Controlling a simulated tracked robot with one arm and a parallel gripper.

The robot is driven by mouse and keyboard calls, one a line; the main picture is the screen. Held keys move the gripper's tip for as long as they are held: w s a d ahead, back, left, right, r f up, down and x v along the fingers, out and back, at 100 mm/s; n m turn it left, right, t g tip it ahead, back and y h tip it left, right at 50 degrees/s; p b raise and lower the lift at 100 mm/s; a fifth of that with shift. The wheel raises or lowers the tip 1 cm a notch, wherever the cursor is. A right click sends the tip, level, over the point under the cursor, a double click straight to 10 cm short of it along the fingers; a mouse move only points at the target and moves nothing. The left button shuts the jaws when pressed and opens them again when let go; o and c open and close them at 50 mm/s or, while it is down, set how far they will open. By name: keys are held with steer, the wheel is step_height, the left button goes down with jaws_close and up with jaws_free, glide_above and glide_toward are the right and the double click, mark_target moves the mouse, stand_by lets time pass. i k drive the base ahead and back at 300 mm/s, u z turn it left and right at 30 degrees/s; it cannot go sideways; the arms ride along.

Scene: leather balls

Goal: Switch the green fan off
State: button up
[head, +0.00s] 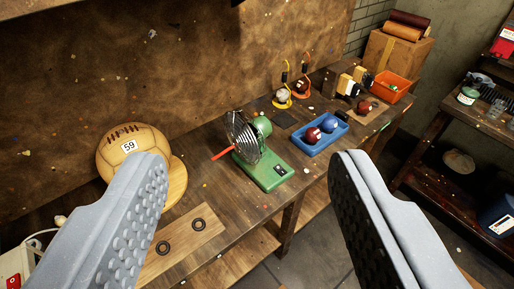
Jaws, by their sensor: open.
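The green fan (262,155) stands on the wooden bench in the middle of the head view. It has a round wire cage, a green motor housing and a flat green base. A dark switch (280,170) sits on the right part of the base; its position is too small to tell. A red strip sticks out to the left from the cage. My gripper (245,185) is open and empty, its two grey studded fingers wide apart in the foreground. The fan shows between the fingers, farther off, and nothing touches it.
A tan ball marked 59 (128,150) rests on a wooden stand left of the fan. A blue tray (318,146) with red and blue balls is to its right. A board with two black rings (180,245) lies in front. An orange bin (390,87) stands farther back.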

mark_target(282, 172)
steer(key=u, duration=0.05)
steer(key=k, duration=0.6)
steer(key=z, duration=0.6)
steer(key=i, duration=1.45)
steer(key=u, duration=0.1)
